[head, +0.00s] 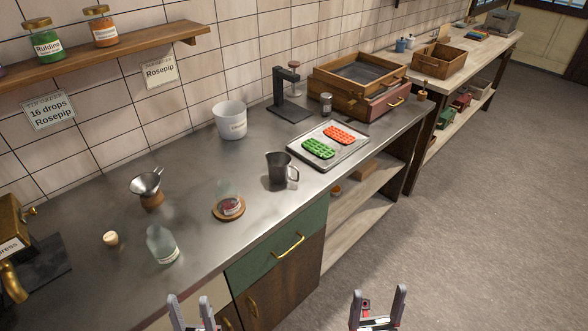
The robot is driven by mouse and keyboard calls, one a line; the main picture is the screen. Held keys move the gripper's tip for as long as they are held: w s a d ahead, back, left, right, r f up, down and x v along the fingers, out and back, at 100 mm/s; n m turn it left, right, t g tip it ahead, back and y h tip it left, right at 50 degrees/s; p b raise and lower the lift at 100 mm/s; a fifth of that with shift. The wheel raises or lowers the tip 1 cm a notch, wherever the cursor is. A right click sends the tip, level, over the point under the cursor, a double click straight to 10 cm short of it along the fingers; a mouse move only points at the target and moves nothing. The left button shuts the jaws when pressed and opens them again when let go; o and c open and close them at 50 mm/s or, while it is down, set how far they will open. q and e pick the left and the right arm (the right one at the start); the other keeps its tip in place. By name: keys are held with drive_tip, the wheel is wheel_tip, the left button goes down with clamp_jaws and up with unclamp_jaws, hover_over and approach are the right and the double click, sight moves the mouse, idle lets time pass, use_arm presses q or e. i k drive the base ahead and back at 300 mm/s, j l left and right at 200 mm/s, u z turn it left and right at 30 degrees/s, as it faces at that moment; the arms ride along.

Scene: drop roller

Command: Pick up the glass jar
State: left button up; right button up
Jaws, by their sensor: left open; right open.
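A clear glass jar (229,203) with a label stands upright on a round wooden coaster (231,213) in the middle of the steel counter. A second clear glass vessel (162,246), more like a bottle, stands nearer the counter's front left with a pale label low on its side. I cannot tell for certain which one the task names. My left gripper (190,301) is open and empty at the bottom edge, below and right of the bottle. My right gripper (378,294) is open and empty at the bottom, right of the cabinet and clear of the counter.
A dark metal mug (278,170), a white pot (230,120), a funnel on a stand (148,187) and a cork (111,238) stand on the counter. A tray (333,157) holds green and red molds. Lidded jars (45,42) sit on the wall shelf.

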sight(226, 194)
drive_tip(key=i+l+u, duration=0.1)
drive_tip(key=i+l, duration=0.25)
drive_tip(key=i+l+u, duration=0.1)
drive_tip(key=i+l, duration=0.25)
drive_tip(key=l, duration=0.15)
drive_tip(key=i+l+u, duration=0.1)
drive_tip(key=i+l, duration=0.25)
drive_tip(key=l, duration=0.15)
drive_tip(key=u, duration=1.6)
